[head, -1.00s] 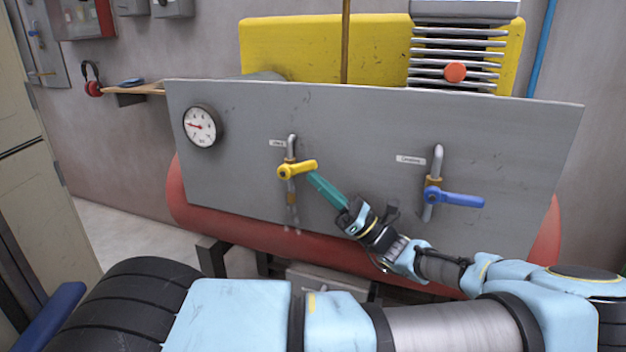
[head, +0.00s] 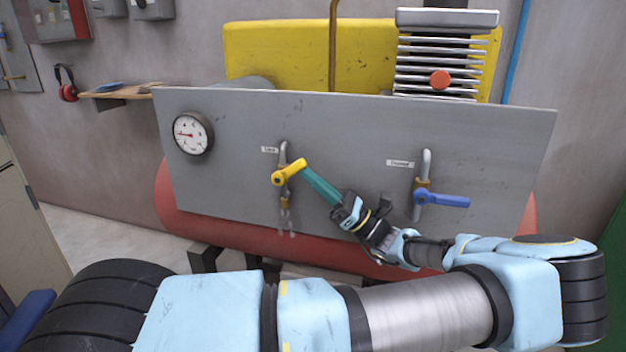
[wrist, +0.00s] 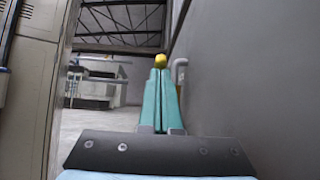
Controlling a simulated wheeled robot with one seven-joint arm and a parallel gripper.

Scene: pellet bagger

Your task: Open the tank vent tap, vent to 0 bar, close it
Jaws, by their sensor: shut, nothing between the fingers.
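The yellow-handled tap (head: 287,172) is on the grey panel (head: 350,140), under a small label too blurred to read. Its lever points right and slightly up. Pale wisps show below its outlet. My gripper (head: 304,172) is shut and empty, its teal fingers at the free end of the yellow lever; I cannot tell whether they touch. In the wrist view the closed fingers (wrist: 159,75) point at the yellow lever end (wrist: 160,61). The round gauge (head: 192,134) is at the panel's upper left; its needle points left, and its numbers are too small to read.
A blue-handled tap (head: 442,200) is on the panel to the right, its lever pointing right. The red tank (head: 230,232) lies behind and below the panel. A shelf (head: 125,93) and red ear defenders (head: 67,88) are at the upper left.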

